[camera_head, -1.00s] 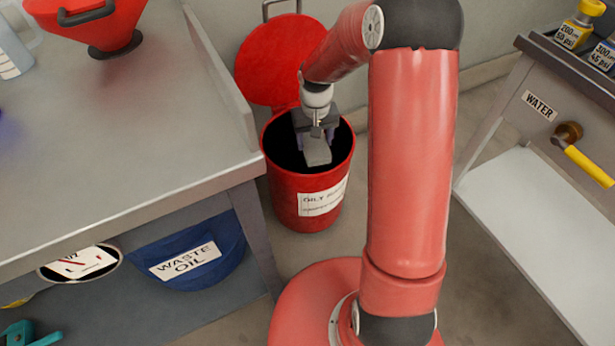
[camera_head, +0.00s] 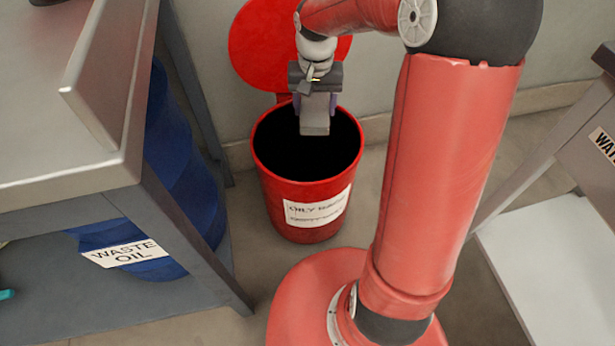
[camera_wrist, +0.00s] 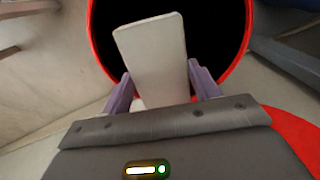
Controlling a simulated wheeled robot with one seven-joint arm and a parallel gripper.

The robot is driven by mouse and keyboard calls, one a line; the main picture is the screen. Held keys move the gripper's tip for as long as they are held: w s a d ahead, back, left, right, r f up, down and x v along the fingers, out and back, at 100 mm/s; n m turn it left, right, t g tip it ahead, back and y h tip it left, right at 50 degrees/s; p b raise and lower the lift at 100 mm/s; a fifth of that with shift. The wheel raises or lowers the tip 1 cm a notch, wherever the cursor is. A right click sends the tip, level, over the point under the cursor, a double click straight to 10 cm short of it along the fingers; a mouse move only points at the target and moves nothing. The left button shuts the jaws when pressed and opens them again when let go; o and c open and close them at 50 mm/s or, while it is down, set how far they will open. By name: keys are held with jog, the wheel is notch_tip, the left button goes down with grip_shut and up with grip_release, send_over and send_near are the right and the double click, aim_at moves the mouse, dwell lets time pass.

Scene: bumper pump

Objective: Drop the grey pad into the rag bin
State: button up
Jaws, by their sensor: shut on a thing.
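The grey pad (camera_head: 315,114) is a flat rectangular block. My gripper (camera_head: 318,103) is shut on it and holds it over the back part of the bin's opening in the head view. The rag bin (camera_head: 305,200) is a red round bin with an "OILY" label, a dark inside and its red lid (camera_head: 262,50) standing open behind. In the wrist view the pad (camera_wrist: 152,55) sits between the two purple fingers of my gripper (camera_wrist: 160,92), with the bin's red rim (camera_wrist: 98,50) around the dark opening beyond it. The bin's floor is too dark to see.
A metal workbench (camera_head: 60,170) stands at the left, with a blue waste oil container (camera_head: 180,160) under it. A grey stand with a pale shelf (camera_head: 520,270) is at the right. The floor around the bin is clear.

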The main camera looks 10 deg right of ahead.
jog(key=shift+w+f, duration=0.1)
jog(key=shift+f, duration=0.05)
notch_tip(320, 180, down, 6)
jog(key=b, duration=0.5)
jog(key=shift+r, duration=0.25)
jog(key=o, duration=1)
jog(key=shift+c, duration=0.2)
jog(key=shift+r, duration=0.1)
notch_tip(320, 180, up, 8)
jog(key=shift+f+p, duration=0.2)
jog(key=shift+p, duration=0.8)
